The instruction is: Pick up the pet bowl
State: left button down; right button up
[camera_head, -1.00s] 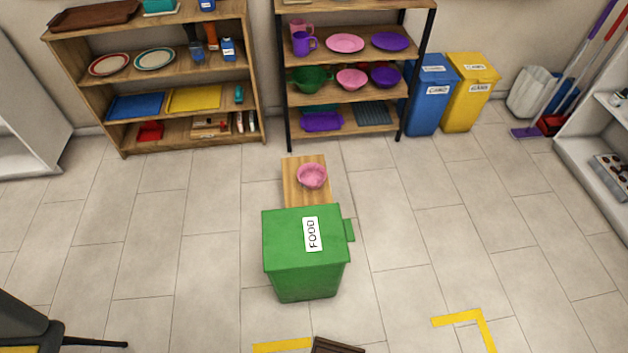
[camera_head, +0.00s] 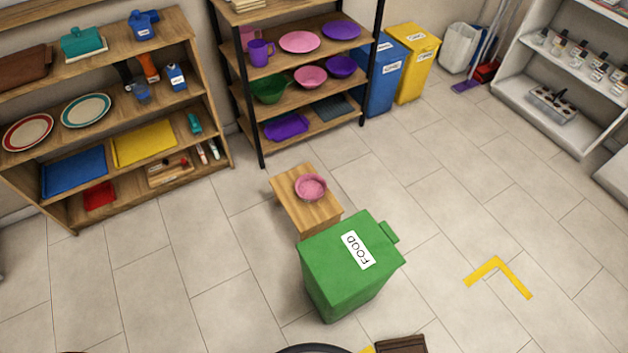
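A pink bowl (camera_head: 311,187), which looks like the pet bowl, stands upright on a small wooden stool (camera_head: 318,215). The stool is close behind a green lidded bin (camera_head: 335,262) labelled FOOD. Nothing touches the bowl except the stool top. Another pink bowl (camera_head: 311,77) sits on the black-framed shelf between a green bowl (camera_head: 271,89) and a purple bowl (camera_head: 341,67). Neither of my grippers is in view.
A wooden shelf unit (camera_head: 218,150) with plates and trays stands at the left. Blue (camera_head: 381,85) and yellow (camera_head: 412,75) bins stand behind. A brown object (camera_head: 402,345) is at the bottom edge. Floor is clear on both sides of the stool.

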aim_at(311, 187)
jog(key=i+j+z, duration=0.2)
jog(key=j, duration=0.25)
jog(key=i+j+z, duration=0.25)
jog(key=j, duration=0.15)
jog(key=j+z, duration=0.2)
jog(key=j, duration=0.3)
jog(key=i+j+z, duration=0.25)
jog(key=j, duration=0.25)
jog(key=j+z, duration=0.2)
jog(key=j, duration=0.3)
